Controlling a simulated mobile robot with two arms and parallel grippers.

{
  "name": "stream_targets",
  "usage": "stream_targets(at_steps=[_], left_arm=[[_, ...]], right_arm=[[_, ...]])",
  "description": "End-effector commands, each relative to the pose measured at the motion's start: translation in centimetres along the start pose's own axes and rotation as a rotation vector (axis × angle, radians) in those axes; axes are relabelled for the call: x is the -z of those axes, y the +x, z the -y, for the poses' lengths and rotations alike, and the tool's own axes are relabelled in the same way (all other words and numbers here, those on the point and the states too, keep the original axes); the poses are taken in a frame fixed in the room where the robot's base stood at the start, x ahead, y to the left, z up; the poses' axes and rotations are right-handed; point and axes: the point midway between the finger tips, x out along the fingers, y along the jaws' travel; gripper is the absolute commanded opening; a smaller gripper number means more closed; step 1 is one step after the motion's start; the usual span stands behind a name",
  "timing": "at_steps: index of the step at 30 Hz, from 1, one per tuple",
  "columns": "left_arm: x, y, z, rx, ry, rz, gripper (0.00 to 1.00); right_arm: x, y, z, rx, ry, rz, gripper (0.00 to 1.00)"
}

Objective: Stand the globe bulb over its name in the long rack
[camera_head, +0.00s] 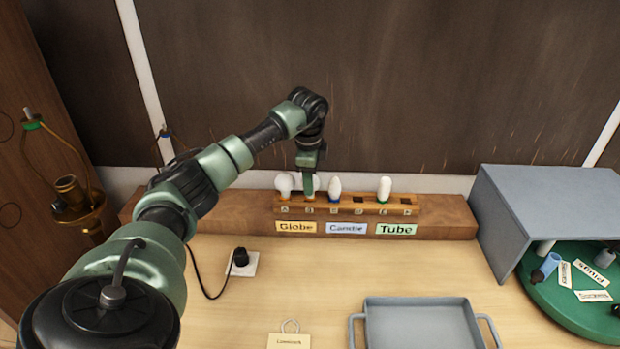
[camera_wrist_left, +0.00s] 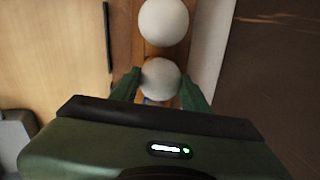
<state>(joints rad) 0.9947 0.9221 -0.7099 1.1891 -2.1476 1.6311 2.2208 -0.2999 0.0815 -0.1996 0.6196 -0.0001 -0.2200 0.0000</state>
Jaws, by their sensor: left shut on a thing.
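The long wooden rack (camera_head: 430,212) stands at the back of the table, with Globe (camera_head: 296,227), Candle (camera_head: 346,228) and Tube (camera_head: 396,230) name cards along its front. My left gripper (camera_head: 309,186) points down at the rack, above the right part of the Globe card. In the left wrist view it is shut on a round white bulb, the globe bulb (camera_wrist_left: 160,78), upright between the fingers. The fingers mostly hide this bulb in the head view; I cannot tell whether its base is seated. Another round-topped white bulb (camera_head: 284,184) stands just to its left.
A pointed bulb (camera_head: 334,187) stands close right of my gripper, over Candle. A tube bulb (camera_head: 384,188) stands over Tube. A grey tray (camera_head: 418,318), a socket (camera_head: 242,262) with a black plug, and a grey box (camera_head: 535,205) over a green turntable (camera_head: 570,312) lie nearer.

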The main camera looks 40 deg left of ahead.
Motion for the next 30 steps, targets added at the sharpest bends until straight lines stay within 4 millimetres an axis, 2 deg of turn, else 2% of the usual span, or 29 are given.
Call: stream_targets(at_steps=[10,11,13,14,24,30], left_arm=[[0.0,0.2,-0.1,-0.001,0.0,0.001,0.07],[0.0,0.2,-0.1,-0.001,0.0,0.001,0.48],[0.0,0.2,-0.1,-0.001,0.0,0.001,0.68],[0.0,0.2,-0.1,-0.001,0.0,0.001,0.71],[0.0,0.0,0.0,0.0,0.0,0.0,0.71],[0.0,-2.5,0.1,0.005,-0.001,-0.002,0.71]], right_arm=[[0.1,0.0,0.0,0.0,0.0,-0.002,0.36],[0.1,0.0,0.0,0.0,0.0,-0.002,0.36],[0.1,0.0,0.0,0.0,0.0,-0.002,0.36],[0.1,0.0,0.0,0.0,0.0,-0.002,0.36],[0.1,0.1,0.1,0.001,0.001,-0.002,0.36],[0.0,1.2,0.2,0.002,0.001,-0.002,0.36]])
